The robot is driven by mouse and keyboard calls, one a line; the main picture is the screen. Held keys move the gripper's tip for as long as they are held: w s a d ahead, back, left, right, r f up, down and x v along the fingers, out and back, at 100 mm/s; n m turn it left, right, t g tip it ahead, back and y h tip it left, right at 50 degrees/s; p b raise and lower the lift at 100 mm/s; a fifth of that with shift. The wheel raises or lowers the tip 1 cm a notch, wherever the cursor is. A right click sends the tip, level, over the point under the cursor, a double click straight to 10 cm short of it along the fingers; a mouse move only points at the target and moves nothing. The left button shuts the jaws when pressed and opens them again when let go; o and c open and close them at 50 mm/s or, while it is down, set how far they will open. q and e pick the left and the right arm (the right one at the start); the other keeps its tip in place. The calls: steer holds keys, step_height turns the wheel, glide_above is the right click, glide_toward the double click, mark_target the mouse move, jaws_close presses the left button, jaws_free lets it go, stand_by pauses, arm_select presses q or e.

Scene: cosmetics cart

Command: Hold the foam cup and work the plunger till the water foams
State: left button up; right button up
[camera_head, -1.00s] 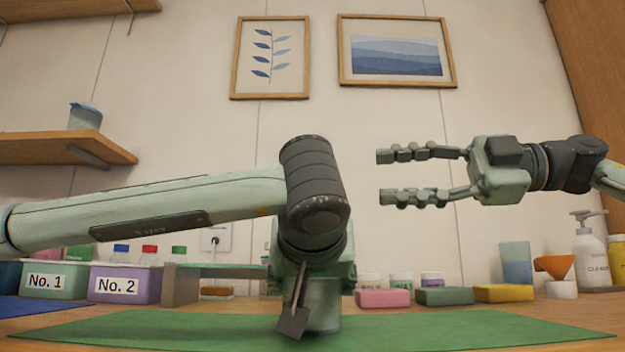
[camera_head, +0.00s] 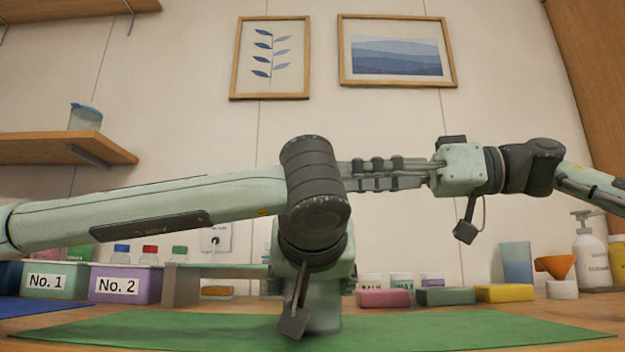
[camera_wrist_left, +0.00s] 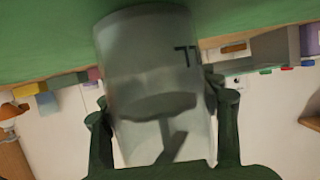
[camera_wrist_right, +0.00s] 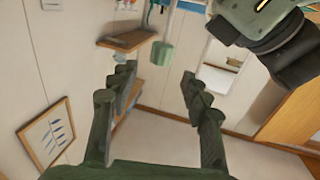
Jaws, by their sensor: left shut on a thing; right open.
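The foam cup (camera_head: 325,312) stands on the green mat (camera_head: 430,328), partly hidden behind my left gripper (camera_head: 312,318). In the left wrist view the cup (camera_wrist_left: 150,60) is translucent, with a dark mark on its side. My left gripper (camera_wrist_left: 160,100) is shut around it, one finger on each side. A dark disc with a rod, apparently the plunger (camera_wrist_left: 150,105), shows inside the cup; its handle is hidden in the head view. My right gripper (camera_head: 350,175) is raised, its fingertips close to or behind my left arm's dark joint. It is open, with nothing between its fingers (camera_wrist_right: 155,78).
Labelled bins (camera_head: 125,285) stand at the left. Pink (camera_head: 383,298), green (camera_head: 444,296) and yellow (camera_head: 503,293) blocks lie behind the mat. My left forearm crosses the middle. The mat's right part is clear.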

steer(key=a, duration=0.3)
steer(key=w+a, duration=0.1)
steer(key=a, duration=0.2)
steer(key=shift+w+a, duration=0.15)
steer(key=shift+a, duration=0.1)
jaws_close()
